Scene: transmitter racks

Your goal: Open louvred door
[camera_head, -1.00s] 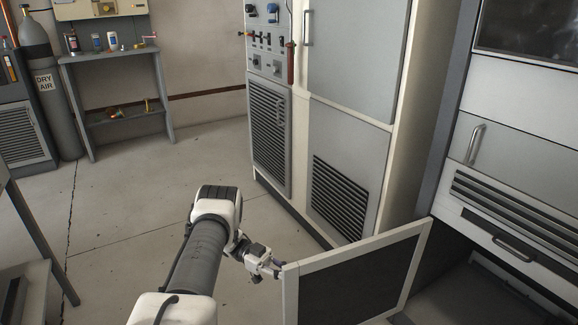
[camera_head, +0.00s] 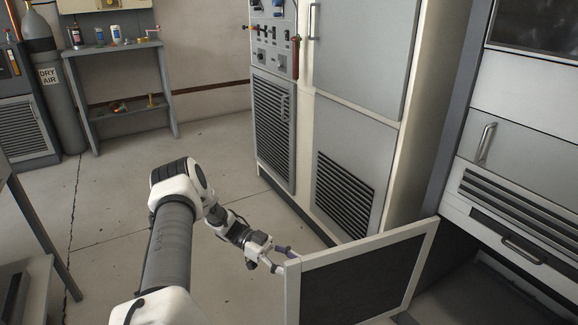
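A door panel (camera_head: 355,282) with a white frame and a dark inner face stands swung out from the right-hand cabinet, over the floor. Its hinge side is at the cabinet's edge and its free edge points left. No slats show on this face. My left gripper (camera_head: 285,260) is at the free edge, near its upper corner. Its two fingers are spread, one purple-tinted and one pale. I cannot tell whether they touch the frame. My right gripper is not in view.
The lower opening (camera_head: 485,285) of the right cabinet is dark and uncovered. A grey cabinet with louvred panels (camera_head: 345,185) stands behind the door. A small bench (camera_head: 110,48) and a gas cylinder (camera_head: 50,90) stand at the back left. The floor between is clear.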

